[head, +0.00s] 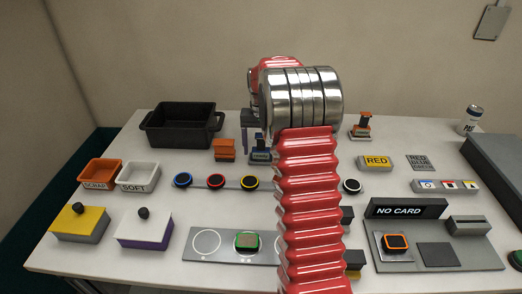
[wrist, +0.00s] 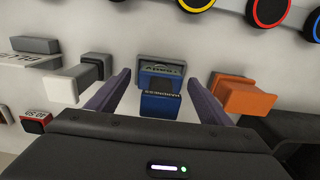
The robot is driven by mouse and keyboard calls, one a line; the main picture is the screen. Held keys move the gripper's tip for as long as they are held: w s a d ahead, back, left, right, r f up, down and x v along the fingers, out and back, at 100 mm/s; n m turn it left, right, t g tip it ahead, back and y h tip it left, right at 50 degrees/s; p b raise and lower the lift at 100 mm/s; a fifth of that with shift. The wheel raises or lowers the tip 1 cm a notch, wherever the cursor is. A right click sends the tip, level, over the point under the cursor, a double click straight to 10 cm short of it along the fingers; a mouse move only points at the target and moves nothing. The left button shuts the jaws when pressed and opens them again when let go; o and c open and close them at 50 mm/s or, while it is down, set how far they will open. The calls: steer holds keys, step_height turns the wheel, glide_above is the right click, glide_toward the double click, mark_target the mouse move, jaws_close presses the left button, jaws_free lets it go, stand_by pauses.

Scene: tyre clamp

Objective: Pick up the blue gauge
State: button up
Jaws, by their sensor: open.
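The blue gauge (wrist: 158,104) stands upright on the table in the wrist view, with a small display and a dark labelled band. In the head view the blue gauge (head: 261,156) shows just left of my red arm, partly hidden. My gripper (wrist: 158,78) is open, with its two purple-grey fingers on either side of the gauge. A gap shows between each finger and the gauge, and nothing is held. In the head view my arm hides most of my gripper.
An orange block (wrist: 247,96) stands close beside one finger, and a grey-white block (wrist: 82,78) stands beside the other. A black bin (head: 182,126) is at the back left. Coloured round pieces (head: 215,181) lie in a row in front.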

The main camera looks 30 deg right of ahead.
steer(key=shift+c, duration=0.3)
steer(key=c, duration=1.2)
steer(key=shift+o, duration=0.2)
steer(key=shift+r, duration=0.1)
step_height(320, 180, up, 10)
steer(key=shift+f, duration=0.1)
steer(key=o, duration=0.6)
steer(key=c, duration=0.4)
steer(key=shift+s, duration=0.1)
